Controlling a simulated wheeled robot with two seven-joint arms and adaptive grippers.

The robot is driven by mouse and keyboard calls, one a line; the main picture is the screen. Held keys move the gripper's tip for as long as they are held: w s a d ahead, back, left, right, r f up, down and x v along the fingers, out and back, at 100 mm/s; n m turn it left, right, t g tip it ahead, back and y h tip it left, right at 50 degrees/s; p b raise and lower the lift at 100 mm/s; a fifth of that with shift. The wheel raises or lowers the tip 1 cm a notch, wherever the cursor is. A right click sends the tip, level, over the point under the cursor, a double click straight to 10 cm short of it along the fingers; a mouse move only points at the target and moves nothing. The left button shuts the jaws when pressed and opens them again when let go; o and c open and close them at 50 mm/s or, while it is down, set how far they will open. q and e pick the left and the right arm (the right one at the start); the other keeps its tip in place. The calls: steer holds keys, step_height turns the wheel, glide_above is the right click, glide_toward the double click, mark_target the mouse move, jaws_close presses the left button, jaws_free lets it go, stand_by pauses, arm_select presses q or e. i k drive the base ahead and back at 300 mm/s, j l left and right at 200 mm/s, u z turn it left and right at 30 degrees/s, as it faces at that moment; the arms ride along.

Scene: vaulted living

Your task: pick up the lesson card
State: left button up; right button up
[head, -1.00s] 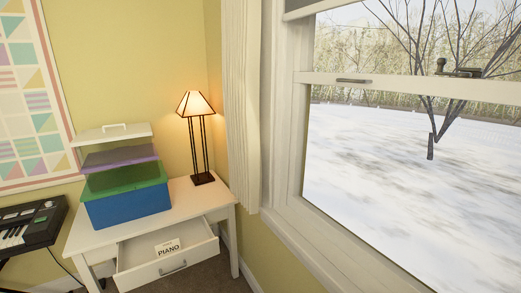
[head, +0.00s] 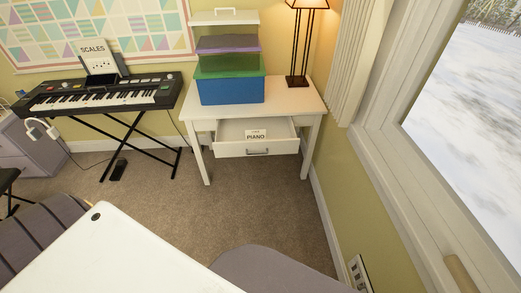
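A small white card (head: 256,134) printed "PIANO" stands in the open drawer (head: 283,131) of the white side table (head: 295,96), near the drawer's front. Smaller print above that word is too small to read. Another white card or sheet (head: 97,62) printed "SCALES" stands upright at the back of the keyboard (head: 100,95). Neither gripper shows in the head view.
A blue bin (head: 231,91) with stacked coloured trays and a lit lamp (head: 298,45) stand on the side table. A window wall is at right. Carpet (head: 245,200) is clear before the drawer. A white flat surface (head: 120,260) fills the lower left.

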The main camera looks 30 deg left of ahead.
mark_target(250, 135)
steer(key=i+j, duration=0.1)
steer(key=j, duration=1.25)
steer(key=i+j+z, duration=0.15)
steer(key=j, duration=1.15)
